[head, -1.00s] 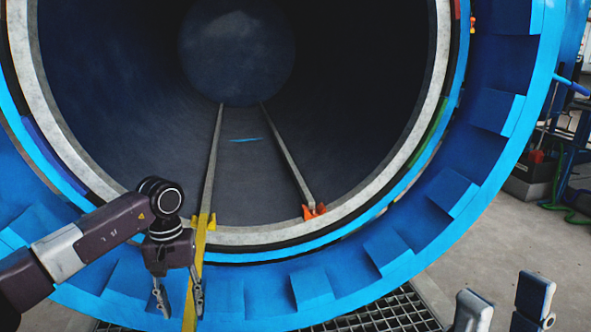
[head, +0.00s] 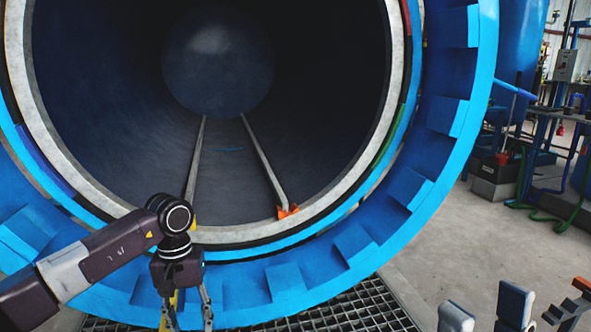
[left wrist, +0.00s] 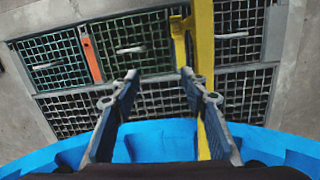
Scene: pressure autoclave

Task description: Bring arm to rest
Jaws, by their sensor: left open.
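My left arm comes in from the left in the head view. Its gripper (head: 188,318) points down in front of the big blue autoclave's lower rim. In the left wrist view the same gripper (left wrist: 160,74) has its two fingers apart with nothing between the tips. A yellow bar (left wrist: 204,60) runs close beside the right-hand finger; I cannot tell whether they touch. My right gripper (head: 486,306) shows at the lower right edge of the head view, fingers upward and apart, with no object visible between them. Most of my right arm is out of view.
The autoclave's round opening (head: 300,150) is dark inside, with two rails on its floor. An orange piece (head: 287,210) sits at the right rail's end. Floor grating (head: 350,312) lies below. Concrete floor (head: 450,245) is clear at right, before equipment and green hoses (head: 560,222).

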